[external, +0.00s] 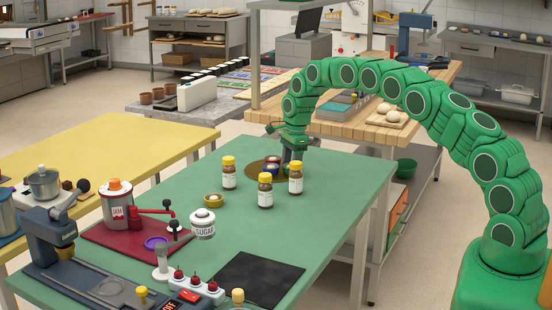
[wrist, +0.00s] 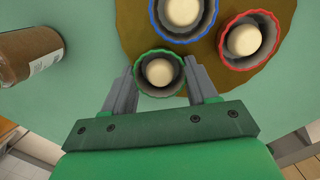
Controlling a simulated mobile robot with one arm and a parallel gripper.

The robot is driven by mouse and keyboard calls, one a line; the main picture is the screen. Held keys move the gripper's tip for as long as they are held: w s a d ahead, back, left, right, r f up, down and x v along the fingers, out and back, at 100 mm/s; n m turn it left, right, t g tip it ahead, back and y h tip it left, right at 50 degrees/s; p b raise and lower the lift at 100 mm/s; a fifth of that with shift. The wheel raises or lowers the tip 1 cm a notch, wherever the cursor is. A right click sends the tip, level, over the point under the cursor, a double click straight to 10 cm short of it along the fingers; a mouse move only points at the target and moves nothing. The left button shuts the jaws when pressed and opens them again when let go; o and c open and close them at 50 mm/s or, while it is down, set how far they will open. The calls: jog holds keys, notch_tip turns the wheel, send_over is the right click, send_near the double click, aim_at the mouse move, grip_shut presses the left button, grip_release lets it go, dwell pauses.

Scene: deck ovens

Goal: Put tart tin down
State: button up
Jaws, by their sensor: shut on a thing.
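My gripper (wrist: 160,78) is shut on a grey tart tin (wrist: 144,82) with a wavy green rim and a pale ball inside. In the wrist view this tin overlaps the near edge of a round brown mat (wrist: 137,22); I cannot tell whether it touches. A blue-rimmed tin (wrist: 207,12) and a red-rimmed tin (wrist: 226,38), each with a pale ball, sit on the mat. In the external view my gripper (external: 287,166) is low at the right side of the mat (external: 252,167), and the held tin is mostly hidden.
Yellow-capped jars (external: 229,174) stand in front of the mat on the green table (external: 180,180); one jar (wrist: 28,55) is at left in the wrist view. A small yellowish tin (external: 213,200) stands nearby. A sugar pot (external: 203,224) and black mat (external: 258,280) are nearer the camera.

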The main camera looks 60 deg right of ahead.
jog(key=shift+f, duration=0.1)
jog(key=o, duration=1)
jog(key=shift+o, duration=0.2)
notch_tip(320, 180, up, 12)
jog(key=d, duration=0.1)
jog(key=s+a+r+n+g, duration=0.1)
jog(key=s+a+r+n, duration=0.55)
jog(key=s+a, duration=0.45)
jog(key=s+a+r+n, duration=0.6)
jog(key=s+a+r, duration=0.2)
jog(key=s+a, duration=0.3)
jog(key=s+a+f+n, duration=0.1)
jog(key=s+a+n, duration=0.2)
jog(key=s, duration=0.9)
jog(key=s+a+f+n+g, duration=0.1)
jog(key=s+a+n, duration=0.3)
jog(key=s, duration=0.7)
jog(key=s+a+f+n+h, duration=0.1)
jog(key=s+a+n, duration=0.2)
jog(key=s, duration=0.9)
jog(key=n, duration=0.2)
jog(key=shift+s+a+n+g, duration=0.3)
jog(key=shift+s+a+n, duration=0.05)
